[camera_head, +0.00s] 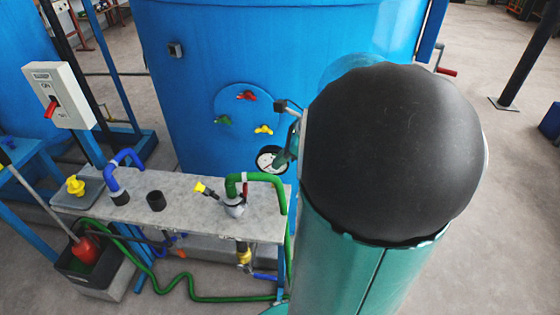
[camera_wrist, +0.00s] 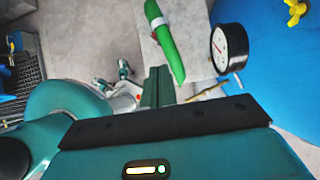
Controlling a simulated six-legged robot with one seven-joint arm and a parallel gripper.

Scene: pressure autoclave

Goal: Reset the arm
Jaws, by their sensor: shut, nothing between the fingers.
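My arm (camera_head: 385,255) fills the right of the head view and hides much of what is behind it. In the wrist view my gripper (camera_wrist: 157,82) is shut and empty. The gauge (camera_wrist: 231,47) is to its right there, and a green hose (camera_wrist: 166,42) runs just beside it. I cannot tell the exact gaps between them.
The blue tank (camera_head: 190,70) stands behind a grey bench (camera_head: 185,208) with a green hose, blue hose and yellow-handled valve (camera_head: 206,189). A switch box (camera_head: 60,95) with a red lever is at left. A black bin (camera_head: 88,260) stands below. Open floor (camera_head: 480,120) lies at right.

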